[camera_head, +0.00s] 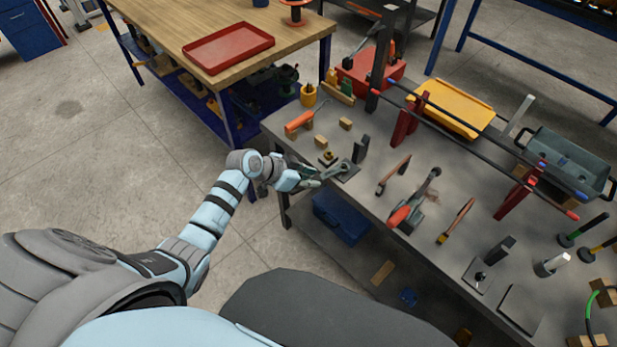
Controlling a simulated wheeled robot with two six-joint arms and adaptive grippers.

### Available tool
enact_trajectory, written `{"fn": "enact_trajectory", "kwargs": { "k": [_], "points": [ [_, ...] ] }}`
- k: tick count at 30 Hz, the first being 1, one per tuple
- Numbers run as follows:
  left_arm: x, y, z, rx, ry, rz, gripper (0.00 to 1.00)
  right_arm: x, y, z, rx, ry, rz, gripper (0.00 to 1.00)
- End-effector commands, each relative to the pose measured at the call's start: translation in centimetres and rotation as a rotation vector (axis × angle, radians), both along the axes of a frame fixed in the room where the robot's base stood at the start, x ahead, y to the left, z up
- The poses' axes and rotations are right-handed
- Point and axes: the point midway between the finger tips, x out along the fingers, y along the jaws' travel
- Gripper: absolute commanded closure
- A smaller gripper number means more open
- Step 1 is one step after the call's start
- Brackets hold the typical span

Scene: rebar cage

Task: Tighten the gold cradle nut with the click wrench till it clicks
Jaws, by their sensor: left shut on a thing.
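My left gripper (303,181) is at the near left edge of the grey workbench (458,193). It is shut on a grey-green tool, which looks like the click wrench (336,170). The tool's far end points right, over a small dark plate (350,174). A small gold nut (328,156) shows on a dark base just behind the wrench. I cannot tell whether the wrench head touches or sits around a nut. My right gripper is not in view.
An upright dark block (361,148) stands close behind the wrench. An orange-handled tool (299,121) and small wooden blocks (346,123) lie farther back. A red-handled tool (407,208) lies to the right. Long dark bars (480,140) on red stands (408,120) cross the bench.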

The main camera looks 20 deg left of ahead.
Motion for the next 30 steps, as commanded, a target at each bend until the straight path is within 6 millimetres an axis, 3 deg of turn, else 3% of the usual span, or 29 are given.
{"fn": "enact_trajectory", "kwargs": {
  "k": [1, 15, 30],
  "points": [
    [0.1, 0.0, 0.9, -0.001, -0.003, 0.0, 1.0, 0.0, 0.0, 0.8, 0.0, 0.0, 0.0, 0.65],
    [0.1, 0.0, 4.3, -0.001, -0.002, -0.001, 1.0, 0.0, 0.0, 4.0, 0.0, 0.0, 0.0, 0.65],
    [0.1, 0.0, 4.3, -0.001, -0.002, -0.001, 1.0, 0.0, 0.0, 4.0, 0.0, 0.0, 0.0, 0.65]
  ]
}}
